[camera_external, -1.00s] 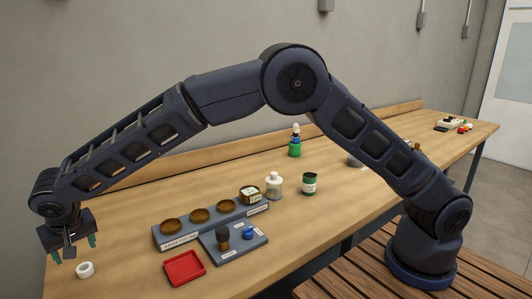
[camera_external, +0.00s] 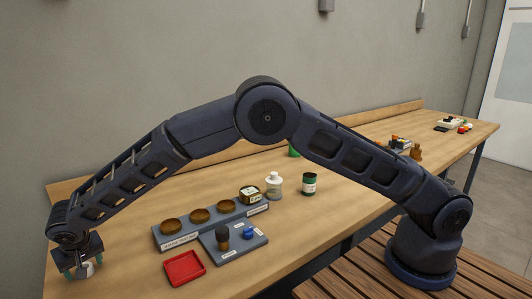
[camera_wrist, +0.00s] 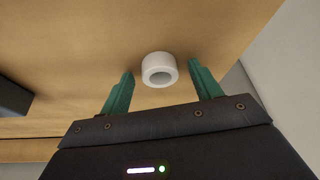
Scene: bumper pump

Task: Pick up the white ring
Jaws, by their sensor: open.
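The white ring (camera_wrist: 159,69) lies on the wooden bench top, ahead of and between the two green fingers of my gripper (camera_wrist: 160,85) in the wrist view. In the external view the ring (camera_external: 88,268) is at the bench's near left end, partly hidden by my gripper (camera_external: 82,271). My gripper is open and low over the bench, with a finger to each side of the ring. I cannot tell whether either finger touches it.
A red tray (camera_external: 184,268) lies to the right of the ring. A white bottle (camera_external: 274,185) and a green jar (camera_external: 309,184) stand farther right. A bench edge is close.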

